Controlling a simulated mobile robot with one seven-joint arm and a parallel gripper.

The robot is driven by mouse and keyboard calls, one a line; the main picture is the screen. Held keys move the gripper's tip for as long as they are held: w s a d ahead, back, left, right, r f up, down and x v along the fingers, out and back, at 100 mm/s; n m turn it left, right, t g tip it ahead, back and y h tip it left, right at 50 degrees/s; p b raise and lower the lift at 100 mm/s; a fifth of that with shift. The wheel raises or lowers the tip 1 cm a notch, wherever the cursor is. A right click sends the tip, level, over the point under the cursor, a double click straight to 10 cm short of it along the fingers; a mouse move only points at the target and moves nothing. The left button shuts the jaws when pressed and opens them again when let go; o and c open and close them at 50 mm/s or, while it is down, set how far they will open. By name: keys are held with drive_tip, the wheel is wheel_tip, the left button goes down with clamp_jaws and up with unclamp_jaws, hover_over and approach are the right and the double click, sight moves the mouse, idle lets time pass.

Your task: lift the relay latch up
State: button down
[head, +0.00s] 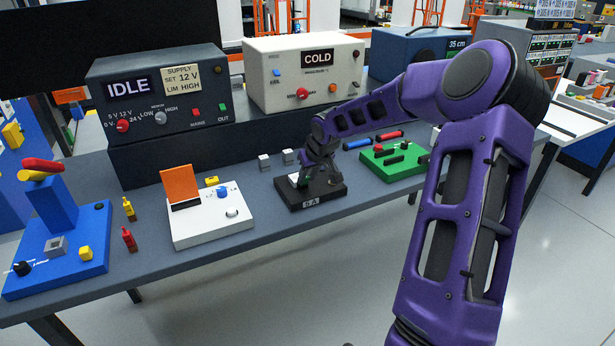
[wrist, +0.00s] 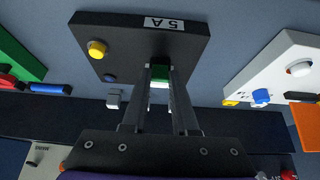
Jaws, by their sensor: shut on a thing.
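The relay is a dark block (head: 330,196) marked 5A on its front edge, standing on the grey bench; it fills the upper middle of the wrist view (wrist: 120,30), upside down. A small piece with a green face and a pale edge (wrist: 159,74) sits between my fingertips there; I take it for the latch. My gripper (wrist: 159,82) is shut on this piece, over the relay. In the head view my gripper (head: 318,177) hides most of the relay's top and the latch. How far the latch is raised cannot be told.
A white board with an orange flap (head: 180,185) stands left of the relay, and a green board (head: 395,160) stands right. Small grey blocks (head: 264,162) lie behind. A yellow button (wrist: 97,48) is on the relay. The COLD (head: 305,75) and IDLE (head: 160,90) boxes stand behind.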

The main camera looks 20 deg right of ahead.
drive_tip(key=c, duration=0.7)
unclamp_jaws()
drive_tip(key=p+v, duration=0.1)
drive_tip(key=v, duration=1.6)
drive_tip(key=shift+s+r, duration=0.15)
